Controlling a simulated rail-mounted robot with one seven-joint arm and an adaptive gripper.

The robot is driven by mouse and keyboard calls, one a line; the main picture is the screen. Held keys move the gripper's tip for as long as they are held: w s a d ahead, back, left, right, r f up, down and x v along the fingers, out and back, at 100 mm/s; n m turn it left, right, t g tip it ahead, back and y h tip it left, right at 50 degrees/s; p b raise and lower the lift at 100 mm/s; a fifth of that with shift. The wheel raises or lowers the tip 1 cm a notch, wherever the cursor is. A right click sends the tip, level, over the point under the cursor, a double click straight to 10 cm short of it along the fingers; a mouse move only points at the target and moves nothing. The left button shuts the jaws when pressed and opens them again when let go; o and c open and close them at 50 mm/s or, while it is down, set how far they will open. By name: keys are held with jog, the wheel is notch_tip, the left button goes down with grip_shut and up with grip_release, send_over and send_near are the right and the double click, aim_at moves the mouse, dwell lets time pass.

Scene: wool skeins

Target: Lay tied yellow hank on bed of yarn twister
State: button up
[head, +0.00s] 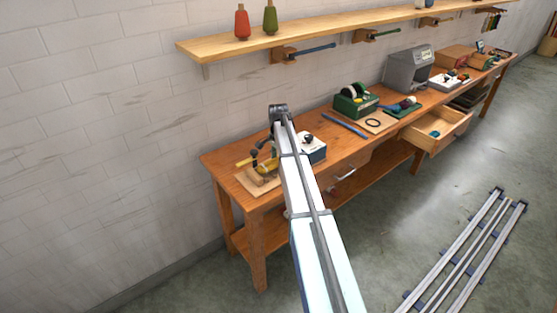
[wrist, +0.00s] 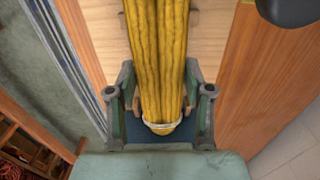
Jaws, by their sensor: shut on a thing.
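The yellow hank (wrist: 158,50) is between the fingers of my gripper (wrist: 162,98) in the wrist view, with a pale tie around its near end. My gripper is shut on it. The hank runs lengthwise away to the top edge, where its far end is cut off. A pale wooden board, seemingly the bed of the yarn twister (wrist: 100,35), lies beneath it; I cannot tell whether they touch. In the head view the twister's board (head: 258,186) is at the bench's left end, with yellow (head: 266,168) showing over it. My arm partly blocks that area.
The wooden bench (head: 226,166) runs along the wall under a shelf (head: 225,46). A white box (head: 316,152) stands just right of the twister. A green device (head: 354,101) and an open drawer (head: 436,133) are farther right. A dark rounded part (wrist: 286,10) shows at the wrist view's top right.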

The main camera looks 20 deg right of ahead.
jog(key=shift+f, duration=0.4)
jog(key=shift+f, duration=0.1)
jog(key=o, duration=1.2)
jog(key=shift+c, duration=0.2)
notch_tip(320, 180, up, 12)
jog(key=b, duration=0.3)
